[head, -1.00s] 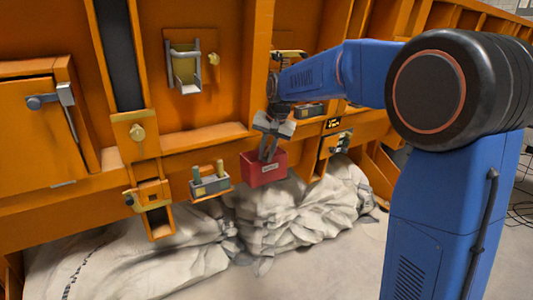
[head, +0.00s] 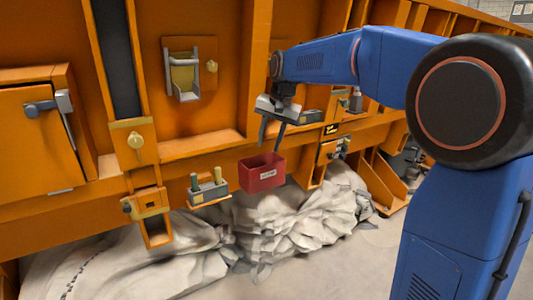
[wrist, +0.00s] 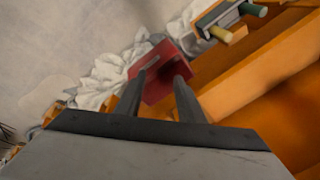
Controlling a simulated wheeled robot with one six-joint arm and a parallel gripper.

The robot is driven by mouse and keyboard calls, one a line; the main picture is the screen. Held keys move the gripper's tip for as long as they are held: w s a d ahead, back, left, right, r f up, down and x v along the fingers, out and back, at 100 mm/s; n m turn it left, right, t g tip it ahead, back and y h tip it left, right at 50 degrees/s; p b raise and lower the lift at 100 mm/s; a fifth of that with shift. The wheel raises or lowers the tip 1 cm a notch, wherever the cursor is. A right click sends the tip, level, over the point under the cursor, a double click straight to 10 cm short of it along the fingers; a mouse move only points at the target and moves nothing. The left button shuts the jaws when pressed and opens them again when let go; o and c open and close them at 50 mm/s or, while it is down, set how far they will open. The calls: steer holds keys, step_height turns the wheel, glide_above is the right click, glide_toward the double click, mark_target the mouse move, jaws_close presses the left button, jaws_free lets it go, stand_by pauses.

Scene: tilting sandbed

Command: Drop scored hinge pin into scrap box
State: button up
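The red scrap box (head: 262,182), with a pale label on its front, is fixed low on the orange structure. My gripper (head: 270,148) is above the box, pointing down, with its two fingers apart and nothing visible between them. In the wrist view the fingers (wrist: 160,77) reach toward the red box (wrist: 158,93), seen from above. A small pale strip shows by the left finger there; I cannot tell whether it is a pin. The box's inside is mostly hidden in the head view, and I cannot make out the scored hinge pin.
White sacks (head: 290,222) lie beneath. A latch bracket (head: 184,75) is on the orange wall at upper left. The orange beam runs close behind my gripper.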

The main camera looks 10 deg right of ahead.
steer(key=s+d+f+n, duration=0.1)
steer(key=s+d, duration=0.2)
steer(key=s, duration=0.8)
steer(key=s+d+f+n, duration=0.1)
steer(key=s+d+n, duration=0.1)
steer(key=s, duration=0.9)
steer(key=s+d+f+n, duration=0.1)
steer(key=s+f, duration=0.6)
steer(key=s, duration=0.2)
steer(key=s+d+f+n+t+h, duration=0.1)
steer(key=s+d+f, duration=0.1)
steer(key=s+f, duration=0.4)
steer(key=s, duration=0.3)
steer(key=shift+f+n, duration=0.35)
steer(key=shift+n, duration=0.05)
